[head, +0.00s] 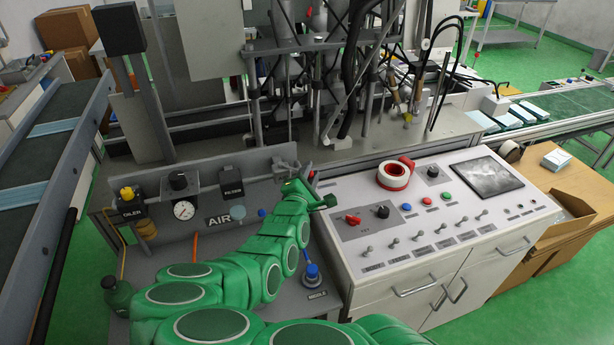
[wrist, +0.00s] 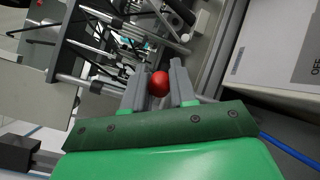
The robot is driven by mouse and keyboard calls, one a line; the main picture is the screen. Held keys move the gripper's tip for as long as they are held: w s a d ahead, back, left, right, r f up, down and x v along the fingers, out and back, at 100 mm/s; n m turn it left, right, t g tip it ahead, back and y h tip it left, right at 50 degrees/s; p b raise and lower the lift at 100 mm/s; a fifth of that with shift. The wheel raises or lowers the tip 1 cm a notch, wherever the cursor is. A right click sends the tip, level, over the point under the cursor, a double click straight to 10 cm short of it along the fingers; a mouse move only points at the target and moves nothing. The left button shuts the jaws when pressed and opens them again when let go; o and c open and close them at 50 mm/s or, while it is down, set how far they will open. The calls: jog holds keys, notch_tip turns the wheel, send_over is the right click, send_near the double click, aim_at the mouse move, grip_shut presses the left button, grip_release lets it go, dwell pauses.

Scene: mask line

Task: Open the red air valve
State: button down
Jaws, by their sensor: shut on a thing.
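The red round knob (wrist: 159,84) of the air valve shows in the wrist view, between the two grey fingers of my gripper (wrist: 157,80). The fingers are shut on it. In the head view, my gripper (head: 307,173) is at the right end of the grey air panel (head: 285,157), beside the white control console. My green arm reaches up to it from the bottom. The valve's body and the angle of its handle are hidden or too small to tell.
The air panel carries a gauge (head: 184,209), a yellow-topped oiler (head: 128,193) and an AIR label (head: 219,221). A blue fitting (head: 312,272) stands on the bench below. Machine frames stand close behind.

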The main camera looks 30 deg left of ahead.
jog(key=w+a+n+g+y, duration=0.2)
jog(key=w+n+g+y, duration=0.4)
jog(key=y, duration=0.4)
jog(key=shift+a+f+n+g+y, duration=0.15)
jog(key=shift+f+n+g+y, duration=0.2)
jog(key=shift+n+g, duration=0.65)
jog(key=shift+a+r+n+y, duration=0.15)
jog(key=shift+n+y, duration=0.1)
jog(key=shift+n, duration=0.25)
jog(key=c, duration=1)
grip_release()
jog(key=shift+o, duration=0.2)
jog(key=shift+r, duration=0.15)
jog(key=shift+s+t, duration=0.15)
jog(key=shift+t, duration=0.25)
